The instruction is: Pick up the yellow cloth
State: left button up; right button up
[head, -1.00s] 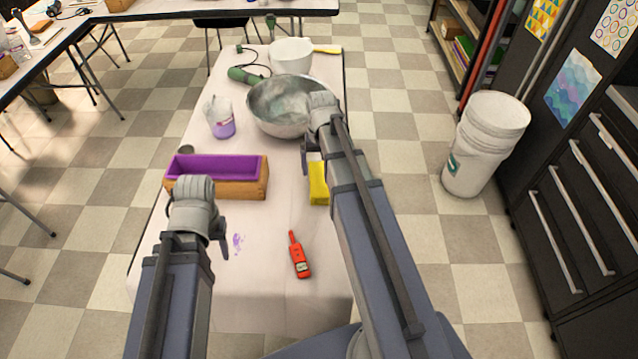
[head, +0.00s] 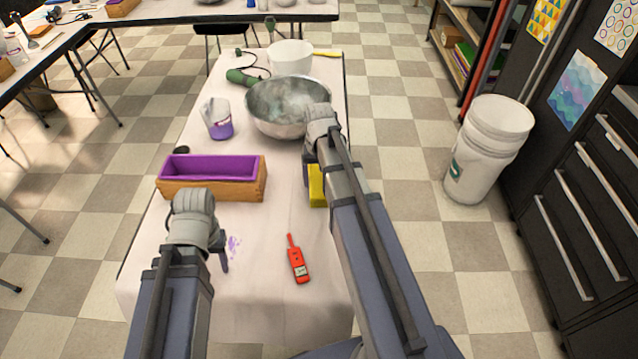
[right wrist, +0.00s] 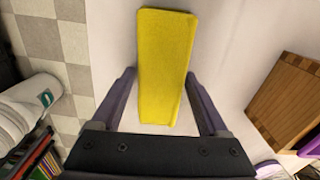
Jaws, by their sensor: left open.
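The yellow cloth (head: 317,190) is a folded oblong lying on the white table, partly covered by my right arm in the head view. In the right wrist view the cloth (right wrist: 165,65) shows almost whole. My right gripper (right wrist: 160,78) is open, with one finger on each side of the cloth's near part and gaps to both edges. In the head view my right gripper (head: 308,175) is mostly hidden by its own arm. My left gripper (head: 222,258) is open and empty over the table, near a purple smear.
A wooden box with purple lining (head: 212,190) stands left of the cloth. A steel bowl (head: 287,105) stands behind it. A red handheld meter (head: 297,262) lies in front.

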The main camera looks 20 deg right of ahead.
aim_at(319, 178)
jog(key=c, duration=0.9)
pick_arm(q)
jog(key=shift+r, duration=0.15)
pick_arm(e)
jog(key=shift+r, duration=0.15)
pick_arm(q)
notch_tip(319, 178, up, 10)
jog(key=p, duration=1)
pick_arm(e)
notch_tip(319, 178, up, 10)
